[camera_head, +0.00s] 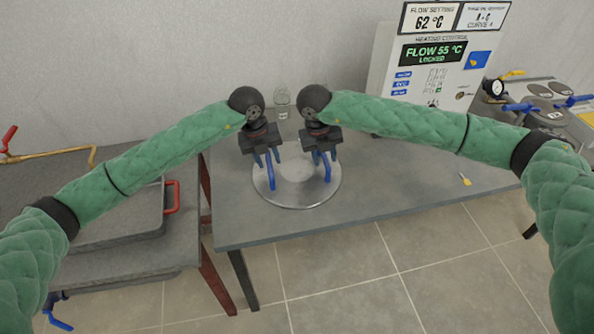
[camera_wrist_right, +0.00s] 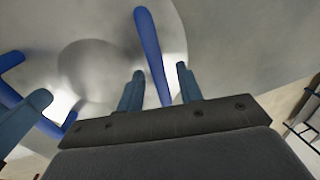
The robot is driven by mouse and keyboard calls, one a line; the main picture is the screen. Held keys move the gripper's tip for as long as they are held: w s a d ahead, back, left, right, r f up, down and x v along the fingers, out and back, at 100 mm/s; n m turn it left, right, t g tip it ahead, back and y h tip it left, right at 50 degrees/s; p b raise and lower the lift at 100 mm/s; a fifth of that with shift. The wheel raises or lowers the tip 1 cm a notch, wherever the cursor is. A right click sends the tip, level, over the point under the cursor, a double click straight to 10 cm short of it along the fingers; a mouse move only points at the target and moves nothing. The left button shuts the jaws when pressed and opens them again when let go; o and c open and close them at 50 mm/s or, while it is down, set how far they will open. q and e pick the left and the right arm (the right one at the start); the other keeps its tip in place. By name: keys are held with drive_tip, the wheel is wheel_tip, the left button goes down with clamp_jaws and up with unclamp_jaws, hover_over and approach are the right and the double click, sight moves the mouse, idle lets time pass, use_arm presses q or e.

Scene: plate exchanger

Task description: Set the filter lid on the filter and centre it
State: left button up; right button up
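The filter lid, a round shiny metal disc (camera_head: 300,197) with two blue upright handles, lies flat on the grey table under my grippers. My left gripper (camera_head: 268,160) is over the left blue handle (camera_head: 271,180), its fingers apart. My right gripper (camera_head: 325,157) is over the right blue handle (camera_head: 327,171). In the right wrist view, the right handle (camera_wrist_right: 150,50) stands between the open fingers (camera_wrist_right: 160,90), with gaps on both sides. A grey metal unit with blue handles (camera_head: 545,105) stands at the far right; I cannot tell for sure that it is the filter.
A heating control panel (camera_head: 433,70) stands at the back of the grey table (camera_head: 400,180). A small yellow-handled tool (camera_head: 464,179) lies near the right front. A gauge (camera_head: 494,88) sits beside the right unit. A lower bench with a red-handled grey slab (camera_head: 135,215) is at left.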

use_arm(q)
drive_tip(key=shift+d+f, duration=0.15)
drive_tip(key=shift+f, duration=0.5)
use_arm(e)
drive_tip(key=shift+d+f, duration=0.15)
drive_tip(key=shift+f, duration=0.45)
use_arm(q)
drive_tip(key=shift+c, duration=0.2)
use_arm(e)
drive_tip(key=shift+c, duration=0.3)
use_arm(q)
clamp_jaws()
use_arm(e)
clamp_jaws()
use_arm(q)
drive_tip(key=shift+r, duration=0.1)
